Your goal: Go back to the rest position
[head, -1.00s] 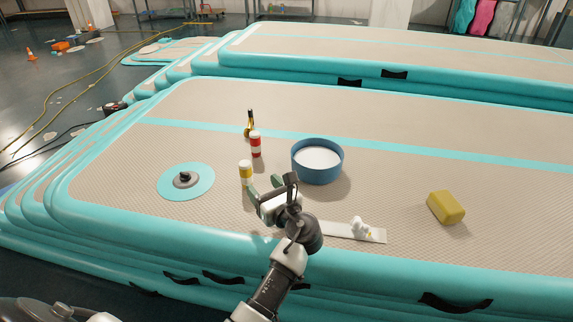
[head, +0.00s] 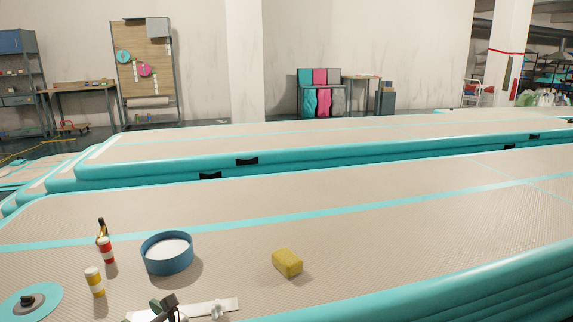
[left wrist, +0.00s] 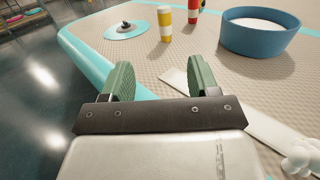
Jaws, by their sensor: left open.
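My left gripper (left wrist: 160,82) is open and empty in the left wrist view, its two green finger pads wide apart. In the head view only its tip (head: 163,306) shows at the bottom edge, beside the white strip (head: 200,309). The pads are over the front edge of the inflatable track (head: 400,240), apart from the objects on it. My right gripper is not in either view.
A white lumpy item (head: 217,310) lies on the strip. The track's right half is clear.

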